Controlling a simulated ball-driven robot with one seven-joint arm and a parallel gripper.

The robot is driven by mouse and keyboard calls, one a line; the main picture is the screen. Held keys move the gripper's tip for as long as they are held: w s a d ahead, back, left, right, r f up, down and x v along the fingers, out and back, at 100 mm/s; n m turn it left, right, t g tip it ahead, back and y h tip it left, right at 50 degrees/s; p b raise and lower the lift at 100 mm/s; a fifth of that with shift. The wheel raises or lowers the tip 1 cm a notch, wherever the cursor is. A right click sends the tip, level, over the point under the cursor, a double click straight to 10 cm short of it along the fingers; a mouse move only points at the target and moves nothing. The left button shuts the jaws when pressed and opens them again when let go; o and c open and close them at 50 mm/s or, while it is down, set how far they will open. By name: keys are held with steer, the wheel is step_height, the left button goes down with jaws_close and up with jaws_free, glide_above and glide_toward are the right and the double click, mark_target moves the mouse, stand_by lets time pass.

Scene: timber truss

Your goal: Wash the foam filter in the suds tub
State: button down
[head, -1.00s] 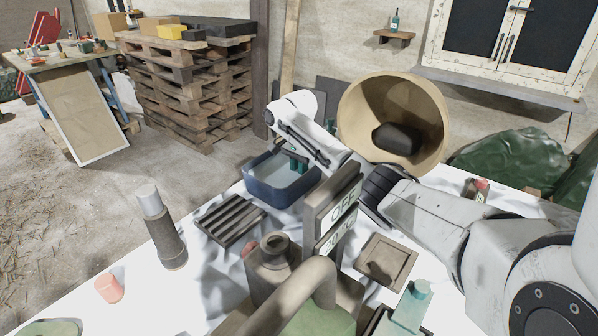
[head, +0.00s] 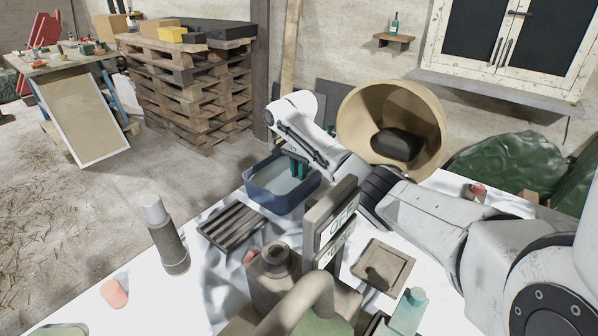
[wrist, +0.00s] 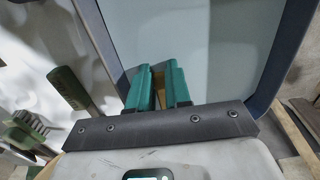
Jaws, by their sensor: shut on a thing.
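The suds tub (head: 262,194) is a dark blue rectangular basin with pale grey-blue liquid, on the white-covered table in the head view. The tub's rim (wrist: 287,55) and liquid fill much of the wrist view. My gripper (head: 298,168) reaches over the tub with its green fingers pointing down. In the wrist view my gripper (wrist: 158,85) is shut on a narrow tan piece (wrist: 158,90), which I take to be the foam filter. Only a thin strip of it shows between the fingers. Whether it touches the liquid is unclear.
A slatted rack (head: 232,222) lies in front of the tub, with a dark cylinder (head: 169,243) to its left. An upright "OFF" sign (head: 331,222) and a square tray (head: 383,268) stand nearer. A tan round vessel (head: 360,105) sits behind my arm.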

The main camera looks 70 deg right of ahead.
steer(key=shift+r+p, duration=3.9)
steer(key=shift+r, duration=0.05)
steer(key=shift+r+p, duration=0.4)
steer(key=shift+r, duration=0.65)
